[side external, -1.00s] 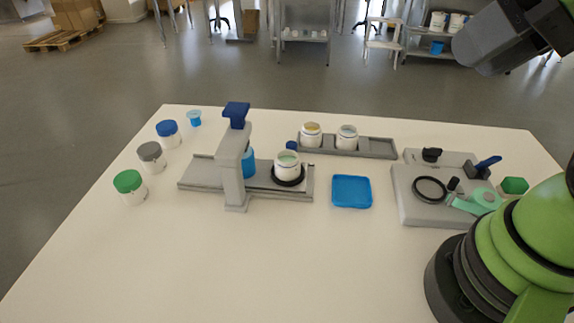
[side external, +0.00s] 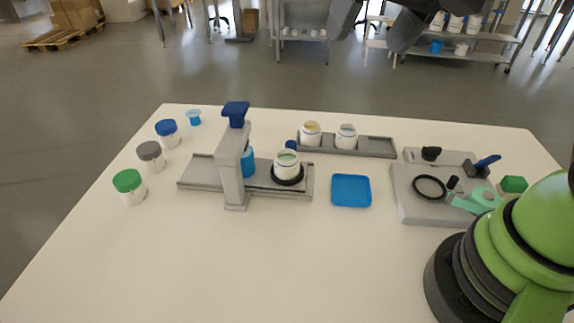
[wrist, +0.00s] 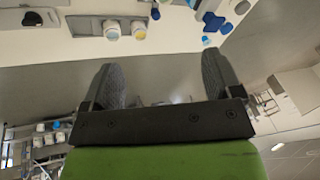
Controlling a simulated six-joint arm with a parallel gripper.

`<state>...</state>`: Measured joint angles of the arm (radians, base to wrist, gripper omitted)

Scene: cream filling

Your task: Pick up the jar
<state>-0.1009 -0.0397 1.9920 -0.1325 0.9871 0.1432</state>
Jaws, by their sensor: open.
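Several jars stand upright on the table. One open white jar with pale green contents (side external: 287,164) sits in the black ring of the grey fixture (side external: 205,172). Two open jars, one with yellowish contents (side external: 311,134) and one with whitish contents (side external: 347,137), stand in a grey tray (side external: 378,147). Jars with green (side external: 129,187), grey (side external: 151,156) and blue (side external: 168,133) lids stand at the left. My gripper (wrist: 162,78) is open and empty, well above the table. It shows only partly at the top edge of the side view. The tray's two jars also show in the wrist view (wrist: 111,30).
A blue square dish (side external: 351,190) lies right of the fixture. A grey board (side external: 414,208) with a black ring and a mint-green tool is further right, near my base. The table's front middle is clear.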

